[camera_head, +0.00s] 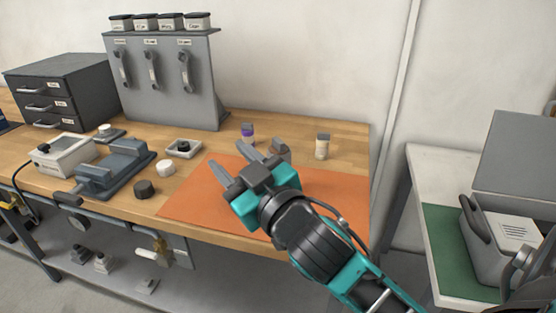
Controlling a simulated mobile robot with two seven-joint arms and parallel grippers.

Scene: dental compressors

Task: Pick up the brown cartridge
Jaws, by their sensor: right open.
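My right gripper (228,154) is open, with its two fingers apart over the back left of the orange mat (190,205). Nothing shows between its fingers. A small pale cartridge with a brownish top and label (322,147) stands upright near the table's back right. It is to the right of the gripper and apart from it; it looks like the brown cartridge, though its colour is hard to tell at this size. A similar cartridge with a purple band (248,132) stands just beyond the fingertips. My left gripper is not in view.
A grey piece (281,147) shows beside the gripper, partly hidden. A vise (118,168), dark puck (145,189), white puck (166,168) and small tray (184,147) are to the left. The grey tool panel (205,85) stands behind. The mat's left part is clear.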

